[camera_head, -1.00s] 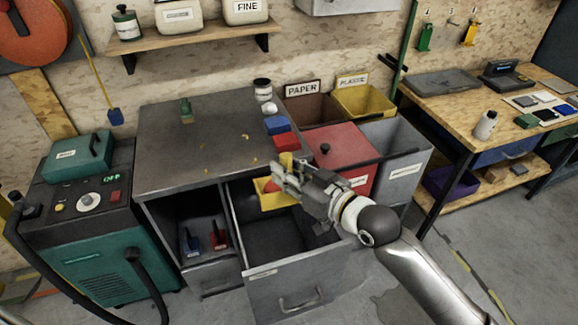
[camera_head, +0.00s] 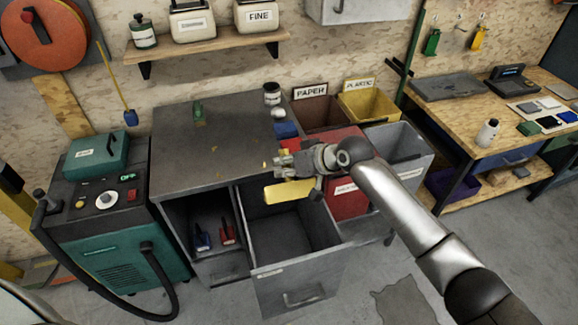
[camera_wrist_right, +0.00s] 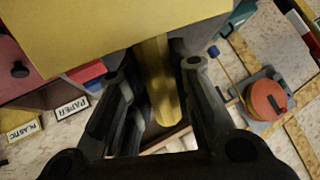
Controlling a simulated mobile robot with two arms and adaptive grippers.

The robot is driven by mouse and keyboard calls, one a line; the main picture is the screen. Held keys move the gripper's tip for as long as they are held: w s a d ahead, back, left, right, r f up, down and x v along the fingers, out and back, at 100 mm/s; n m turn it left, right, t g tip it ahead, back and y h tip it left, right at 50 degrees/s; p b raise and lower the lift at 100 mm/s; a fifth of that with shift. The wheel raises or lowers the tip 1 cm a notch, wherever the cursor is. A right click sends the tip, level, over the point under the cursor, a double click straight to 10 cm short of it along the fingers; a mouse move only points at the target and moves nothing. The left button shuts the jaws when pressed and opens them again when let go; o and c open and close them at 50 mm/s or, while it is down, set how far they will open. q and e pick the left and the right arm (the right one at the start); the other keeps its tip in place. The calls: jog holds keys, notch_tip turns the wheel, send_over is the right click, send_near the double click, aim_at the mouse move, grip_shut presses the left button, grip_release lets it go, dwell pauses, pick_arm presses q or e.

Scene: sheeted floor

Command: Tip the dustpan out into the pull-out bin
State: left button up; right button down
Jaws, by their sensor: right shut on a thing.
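The yellow dustpan (camera_head: 288,192) is over the back part of the pull-out bin (camera_head: 298,286). It is tilted, with a flat yellow face toward the head camera; I cannot see any contents. My right gripper (camera_head: 287,165) is shut on its handle. In the right wrist view the handle (camera_wrist_right: 160,95) runs between the fingers (camera_wrist_right: 158,75), and the broad pan (camera_wrist_right: 110,35) fills the top. The grey bin is pulled out of the cabinet; its visible inside looks empty, but the back is partly hidden by the dustpan. My left gripper is not in view.
A red bin (camera_head: 345,200) and a grey bin (camera_head: 408,160) stand to the right. A teal machine (camera_head: 120,255) with a hose stands left.

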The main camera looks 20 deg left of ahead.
jog(key=shift+w+a+f+g, duration=0.15)
jog(key=shift+w+a+g, duration=0.2)
jog(key=shift+w, duration=0.2)
jog(key=w+g+h+b, duration=0.1)
jog(key=b, duration=0.1)
jog(key=w+a+f+m+b, duration=0.1)
jog(key=b, duration=0.1)
jog(key=shift+a+g+h, duration=0.2)
jog(key=shift+g+h, duration=0.15)
jog(key=shift+h, duration=0.05)
jog(key=shift+w, duration=0.1)
dwell(1.6)
